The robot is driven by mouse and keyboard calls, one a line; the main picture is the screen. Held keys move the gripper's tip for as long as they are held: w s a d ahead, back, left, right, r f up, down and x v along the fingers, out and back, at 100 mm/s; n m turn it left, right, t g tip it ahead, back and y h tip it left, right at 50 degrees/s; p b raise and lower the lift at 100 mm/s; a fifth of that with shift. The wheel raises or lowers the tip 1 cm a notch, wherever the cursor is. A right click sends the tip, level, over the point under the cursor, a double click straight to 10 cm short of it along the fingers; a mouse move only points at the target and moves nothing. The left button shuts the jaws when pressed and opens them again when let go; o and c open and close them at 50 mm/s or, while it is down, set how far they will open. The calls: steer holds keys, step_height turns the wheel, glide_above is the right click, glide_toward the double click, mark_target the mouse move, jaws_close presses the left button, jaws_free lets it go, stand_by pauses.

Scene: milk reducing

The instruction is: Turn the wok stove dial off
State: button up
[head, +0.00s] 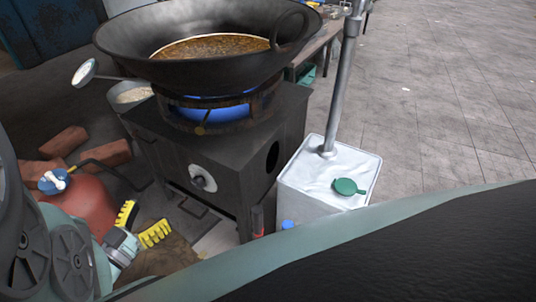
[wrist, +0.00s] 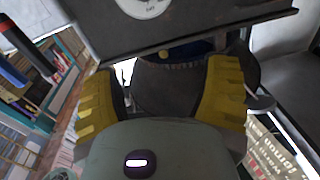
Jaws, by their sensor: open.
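The wok stove (head: 225,150) is a dark metal box with a large black wok (head: 210,60) on top, holding brown liquid. A blue flame (head: 215,110) burns under the wok. The stove dial (head: 203,179) is a dark knob on a round white plate on the stove's front. My gripper (head: 142,223) is at the lower left, below and left of the dial, apart from it. Its yellow fingers are spread and empty. In the wrist view the gripper (wrist: 165,85) is open, and the white dial plate (wrist: 143,4) is cut off at the top edge.
A red gas cylinder (head: 85,205) with a blue valve and a hose stands left of the gripper. Bricks (head: 64,142) lie behind it. Paved floor (head: 450,90) is open at right.

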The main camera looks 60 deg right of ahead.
mark_target(197, 184)
step_height(197, 184, down, 6)
steer(key=b, duration=0.3)
steer(key=shift+g+y, duration=0.3)
steer(key=shift+g, duration=0.1)
steer(key=d+b, duration=0.1)
steer(key=d, duration=0.4)
steer(key=w+d+b, duration=0.1)
steer(key=d, duration=0.4)
steer(key=d+b, duration=0.1)
steer(key=d, duration=0.4)
steer(key=shift+w+r, duration=0.1)
steer(key=shift+w, duration=0.1)
steer(key=shift+d+r+b, duration=0.15)
steer(key=shift+d+b, duration=0.2)
steer(key=shift+d, duration=0.25)
steer(key=shift+o, duration=0.3)
steer(key=shift+w+a, duration=0.1)
steer(key=c, duration=1.3)
